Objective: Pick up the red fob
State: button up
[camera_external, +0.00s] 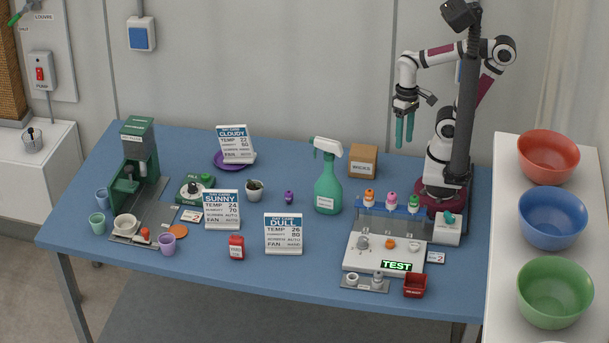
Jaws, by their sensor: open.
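I cannot tell for certain which thing is the red fob. A small red piece with a pale label (236,247) stands near the front of the blue table, between the SUNNY and DULL cards. A smaller red knob-like piece (145,234) is at the front of the green machine's tray at the left. My gripper (404,143) has two teal fingers pointing down, apart and empty. It hangs high above the back right of the table, well away from both red pieces.
The SUNNY card (222,210) and DULL card (283,234) stand beside the labelled red piece. A green spray bottle (328,190), a vial rack (391,210) and a red bin (415,286) are to the right.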

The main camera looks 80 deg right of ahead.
notch_tip(320, 180, up, 5)
jog(key=w+a+r+n+t+y, duration=0.25)
jog(key=w+a+t, duration=0.35)
jog(key=w+a, duration=0.9)
jog(key=w+a+r+n+t+y, duration=0.25)
jog(key=w+a+t, duration=0.35)
jog(key=w+a, duration=0.85)
jog(key=t+h, duration=0.3)
jog(key=h, duration=0.4)
send_near(244, 242)
jog(key=shift+n, duration=0.3)
jog(key=x, duration=1)
jog(key=shift+a+r, duration=0.15)
jog(key=shift+r, duration=0.05)
jog(key=shift+w, duration=0.3)
grip_shut()
